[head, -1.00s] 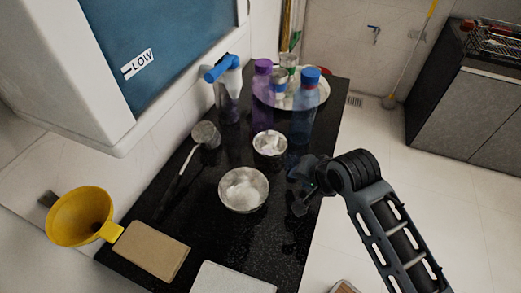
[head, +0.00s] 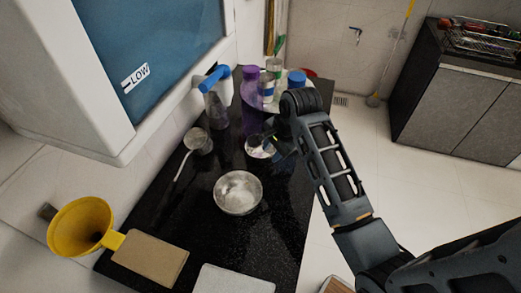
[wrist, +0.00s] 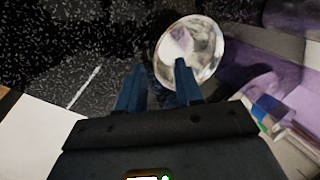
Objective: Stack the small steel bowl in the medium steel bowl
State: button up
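The small steel bowl (head: 258,153) stands on the black counter, behind the medium steel bowl (head: 238,193). My gripper (head: 271,142) is at the small bowl's right side and hides part of it. In the wrist view, the small bowl (wrist: 203,45) lies just beyond my fingers. My gripper (wrist: 160,67) is open, its two blue fingers apart. The right finger overlaps the bowl's near rim in the picture; I cannot tell whether it touches. The medium bowl is upright, with nothing visible in it.
A purple bottle (head: 249,113) and a tray (head: 299,88) with other items stand behind the small bowl. A ladle (head: 198,141) lies left. A brown board (head: 150,258), a white board (head: 235,279) and a yellow funnel (head: 82,226) are in front. The counter right of the medium bowl is clear.

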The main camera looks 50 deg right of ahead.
jog(key=shift+x, duration=1.6)
grip_shut()
